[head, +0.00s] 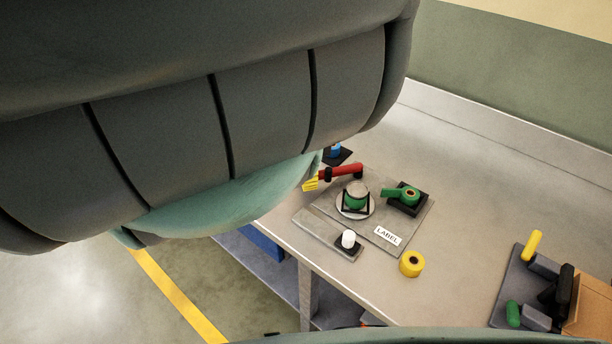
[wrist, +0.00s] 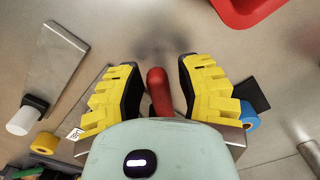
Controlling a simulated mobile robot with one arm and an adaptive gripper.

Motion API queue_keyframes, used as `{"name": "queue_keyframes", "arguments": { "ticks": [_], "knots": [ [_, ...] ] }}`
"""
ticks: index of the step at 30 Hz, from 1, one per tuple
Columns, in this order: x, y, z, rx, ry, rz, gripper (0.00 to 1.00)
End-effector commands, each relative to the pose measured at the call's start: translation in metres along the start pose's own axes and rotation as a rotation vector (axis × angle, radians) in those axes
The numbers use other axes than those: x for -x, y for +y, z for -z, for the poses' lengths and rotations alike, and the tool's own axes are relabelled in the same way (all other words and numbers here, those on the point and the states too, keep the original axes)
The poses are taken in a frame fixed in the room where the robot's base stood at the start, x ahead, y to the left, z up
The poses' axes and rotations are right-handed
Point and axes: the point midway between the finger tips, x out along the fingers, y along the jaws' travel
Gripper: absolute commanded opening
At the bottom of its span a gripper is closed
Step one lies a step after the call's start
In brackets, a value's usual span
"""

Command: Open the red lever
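The red lever (head: 348,169) points sideways above the back left part of a grey plate on the bench. In the wrist view the red lever (wrist: 158,92) lies between the two yellow fingers of my gripper (wrist: 157,82). The fingers stand apart, with a visible gap on each side of the lever. In the head view only a yellow fingertip of my gripper (head: 311,185) shows, at the lever's left end. My arm hides the rest of the gripper. The lever's near end is hidden by my gripper body in the wrist view.
Close by are a green valve handle (head: 404,194), a green round part in a black frame (head: 356,202), a white knob (head: 348,239), a label card (head: 387,236) and a yellow roll (head: 411,264). A tool tray (head: 513,278) sits at right.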

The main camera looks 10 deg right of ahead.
Motion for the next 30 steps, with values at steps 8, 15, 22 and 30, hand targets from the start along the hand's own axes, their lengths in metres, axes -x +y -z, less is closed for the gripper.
{"name": "queue_keyframes", "arguments": {
  "ticks": [8, 15, 22, 30],
  "knots": [
    [0.0, 0.001, 0.0, 0.001, -0.001, -0.002, 0.5],
    [0.007, -0.001, 0.001, 0.0, 0.0, 0.001, 0.5],
    [0.033, -0.002, -0.002, 0.001, -0.005, 0.003, 0.5],
    [0.064, -0.002, -0.001, 0.003, -0.001, 0.003, 0.5]
  ]
}}
